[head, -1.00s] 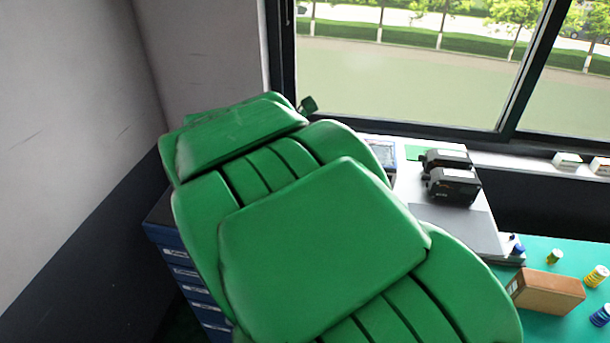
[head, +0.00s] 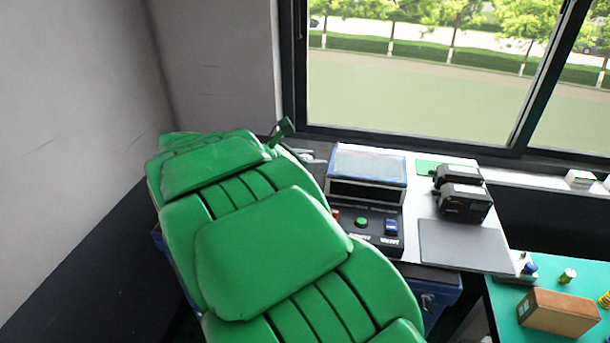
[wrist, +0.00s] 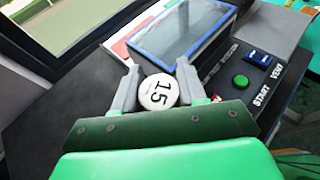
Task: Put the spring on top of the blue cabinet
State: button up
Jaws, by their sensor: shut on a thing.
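My gripper (wrist: 158,88) is shut on a small piece with a round white top marked "15", which I take for the spring (wrist: 159,92). Its sides are hidden in the wrist view. In the head view my gripper's grey fingers (head: 310,157) show beyond my green arm, over the far dark surface; the spring cannot be made out there. The blue cabinet (head: 441,298) shows below the dark top at my arm's right, mostly hidden by the arm. In the wrist view the spring appears above or in front of a dark surface; the gap cannot be told.
A test device with a blue-framed screen (head: 367,165) and START and VENT buttons stands right of my gripper. Two black units (head: 463,200) and a grey plate (head: 465,245) lie further right. A green table holds a cardboard box (head: 558,313) and small colored cylinders. A window and wall stand behind.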

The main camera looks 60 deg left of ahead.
aim_at(307, 157)
jog(key=shift+w+a+f, duration=0.65)
jog(key=shift+a+f, duration=0.7)
jog(key=shift+a, duration=0.15)
jog(key=shift+w+a+f, duration=0.7)
jog(key=shift+a+f, duration=0.65)
jog(key=shift+a, duration=0.1)
jog(key=shift+w+a+f, duration=0.65)
jog(key=shift+a+f, duration=0.7)
jog(key=shift+a, duration=0.15)
jog(key=shift+f, duration=1.5)
jog(key=o, duration=1.1)
jog(key=shift+f, duration=0.15)
jog(key=v, duration=1.2)
